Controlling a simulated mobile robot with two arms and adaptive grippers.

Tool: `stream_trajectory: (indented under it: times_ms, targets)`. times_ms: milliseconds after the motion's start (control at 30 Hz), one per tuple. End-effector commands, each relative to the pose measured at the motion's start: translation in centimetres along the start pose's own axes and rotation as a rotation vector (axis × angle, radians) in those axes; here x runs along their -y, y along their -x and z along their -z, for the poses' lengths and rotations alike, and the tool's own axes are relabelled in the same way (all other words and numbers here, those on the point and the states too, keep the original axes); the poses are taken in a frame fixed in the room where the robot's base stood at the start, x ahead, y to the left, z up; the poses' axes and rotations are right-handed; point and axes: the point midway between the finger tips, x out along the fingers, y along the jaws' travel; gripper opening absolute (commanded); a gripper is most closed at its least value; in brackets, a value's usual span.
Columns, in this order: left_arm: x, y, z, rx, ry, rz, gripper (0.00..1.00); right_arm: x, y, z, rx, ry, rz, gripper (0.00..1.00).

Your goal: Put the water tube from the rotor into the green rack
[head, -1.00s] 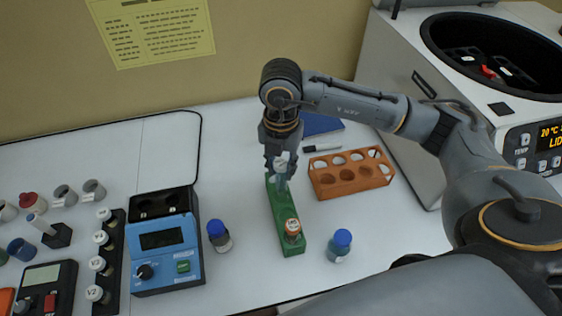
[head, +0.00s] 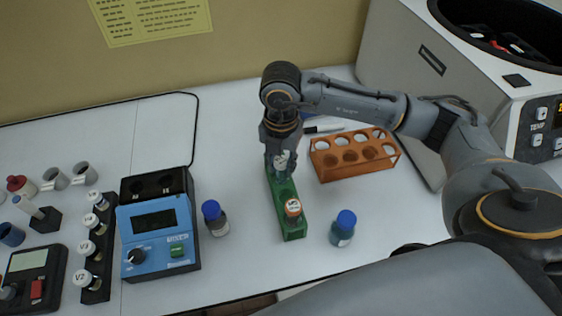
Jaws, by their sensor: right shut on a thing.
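The green rack (head: 292,232) lies on the bench, its long side running away from me. A tube with an orange-and-white cap (head: 293,208) stands in its near end. My right gripper (head: 281,164) points down over the rack's far end and is shut on a white-capped tube (head: 281,159). The lower part of this tube is hidden and appears to be inside the rack's far end. The rotor sits in the centrifuge bowl (head: 497,30) at the upper right, partly cut off by the picture edge. My left gripper is not in view.
An orange rack (head: 352,172) with empty holes stands right of the gripper. Blue-capped bottles flank the green rack, one on the left (head: 215,218) and one on the right (head: 343,228). A blue device (head: 158,240) and a black vial strip (head: 98,250) stand farther left.

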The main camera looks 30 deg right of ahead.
Motion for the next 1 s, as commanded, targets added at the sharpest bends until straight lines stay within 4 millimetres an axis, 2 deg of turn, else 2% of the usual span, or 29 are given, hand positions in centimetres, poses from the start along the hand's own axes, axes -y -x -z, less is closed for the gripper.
stream_trajectory:
  times_ms: [67,100,200,500,633,1000]
  targets:
    - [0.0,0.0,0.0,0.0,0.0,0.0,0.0,0.0,0.0,0.0,0.0,0.0,0.0,0.0]
    - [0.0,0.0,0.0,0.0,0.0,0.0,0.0,0.0,0.0,0.0,0.0,0.0,0.0,0.36]
    - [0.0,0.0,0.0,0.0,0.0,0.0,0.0,0.0,0.0,0.0,0.0,0.0,0.0,0.55]
    - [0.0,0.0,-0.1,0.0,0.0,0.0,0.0,0.0,0.1,0.0,0.0,0.0,0.0,0.55]
    - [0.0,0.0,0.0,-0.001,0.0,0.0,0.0,-0.1,1.1,0.0,0.002,0.001,-0.003,0.55]
    - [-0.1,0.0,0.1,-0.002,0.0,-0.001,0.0,-0.1,8.6,0.0,0.002,0.0,-0.004,0.55]
